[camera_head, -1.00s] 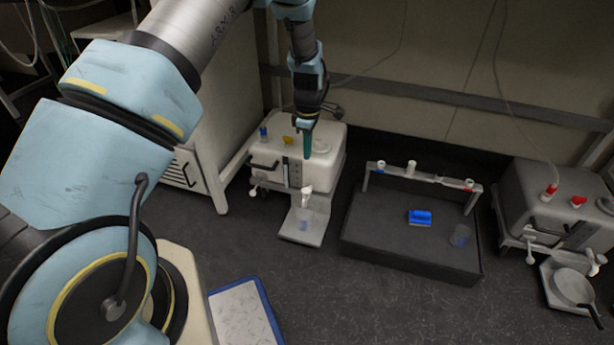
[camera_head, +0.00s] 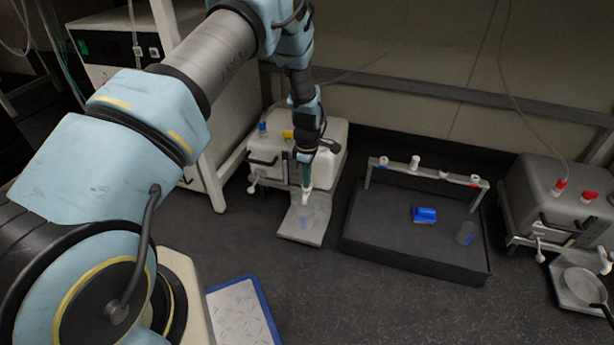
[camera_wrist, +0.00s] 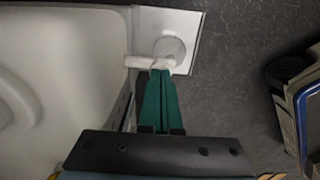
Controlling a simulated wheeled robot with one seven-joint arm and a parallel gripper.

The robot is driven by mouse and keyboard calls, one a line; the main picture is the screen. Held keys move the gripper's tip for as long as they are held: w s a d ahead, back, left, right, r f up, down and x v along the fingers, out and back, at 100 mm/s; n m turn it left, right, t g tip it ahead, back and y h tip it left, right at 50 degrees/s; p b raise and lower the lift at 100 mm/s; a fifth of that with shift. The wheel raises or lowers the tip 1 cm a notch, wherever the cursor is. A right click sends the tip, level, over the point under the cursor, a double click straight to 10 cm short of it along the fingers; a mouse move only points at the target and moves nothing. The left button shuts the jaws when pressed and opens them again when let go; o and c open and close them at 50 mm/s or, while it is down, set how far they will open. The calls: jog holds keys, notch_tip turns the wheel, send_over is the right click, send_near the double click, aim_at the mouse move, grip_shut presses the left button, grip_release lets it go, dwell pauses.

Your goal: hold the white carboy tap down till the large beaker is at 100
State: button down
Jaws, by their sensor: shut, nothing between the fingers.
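The white carboy (camera_head: 328,140) stands at the back, left of centre. Its white tap (camera_head: 307,195) juts from the front above a small platform (camera_head: 300,236). A clear beaker (camera_head: 306,218) stands on the platform below the tap; its level cannot be read. My gripper (camera_head: 306,186) is shut and empty, pointing down, with its green fingertips at the tap. In the wrist view the fingertips (camera_wrist: 163,73) overlap the end of the white tap (camera_wrist: 138,62), with the beaker's round rim (camera_wrist: 170,48) just beyond. I cannot tell how firmly they touch.
A dark tray (camera_head: 400,245) with a rack bar, a blue block (camera_head: 425,215) and a small clear cup (camera_head: 466,233) lies to the right. A grey carboy (camera_head: 540,190) stands at far right with a pan (camera_head: 584,286). A blue-edged board (camera_head: 240,312) lies in front.

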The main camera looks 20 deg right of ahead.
jog(key=shift+f, duration=1.15)
jog(key=shift+s+a, duration=0.1)
jog(key=shift+s+a+f, duration=0.1)
jog(key=shift+s+f, duration=0.05)
jog(key=shift+f, duration=0.05)
dwell(1.2)
jog(key=shift+r, duration=0.1)
notch_tip(320, 180, up, 15)
jog(key=p, duration=0.6)
jog(key=shift+w+d, duration=0.35)
jog(key=shift+d, duration=0.05)
jog(key=shift+d, duration=0.1)
